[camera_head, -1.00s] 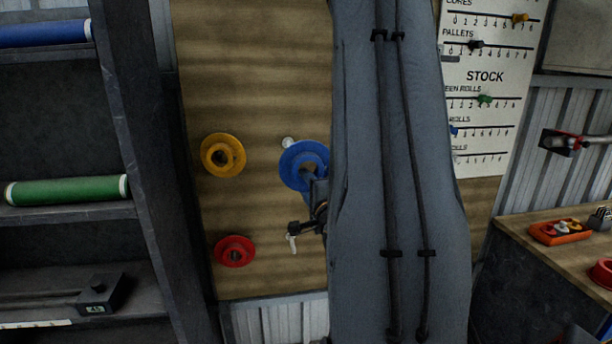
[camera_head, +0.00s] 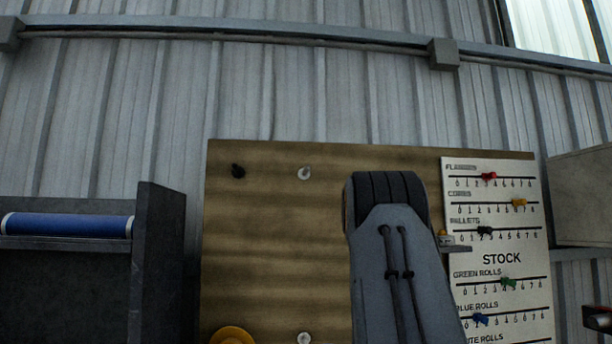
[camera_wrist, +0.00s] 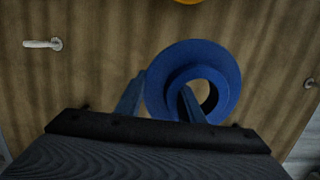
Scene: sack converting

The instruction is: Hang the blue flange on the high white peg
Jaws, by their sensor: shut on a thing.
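The blue flange (camera_wrist: 228,78) is in the wrist view, in front of the wooden board. My gripper (camera_wrist: 162,86) is shut on its ring wall, one finger inside the hole and one outside on the left. No peg shows in the visible part of the hole. In the head view, the high white peg (camera_head: 304,172) is bare near the board's top edge. My gripper and the blue flange are outside the head view. A white peg (camera_wrist: 42,44) shows bare at the left of the wrist view; I cannot tell which one.
A black peg (camera_head: 238,171) is left of the high white peg. A lower white peg (camera_head: 304,338) and a yellow flange (camera_head: 232,335) show at the bottom edge. The stock chart (camera_head: 502,258) is right of my arm. A shelf with a blue roll (camera_head: 67,225) stands left.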

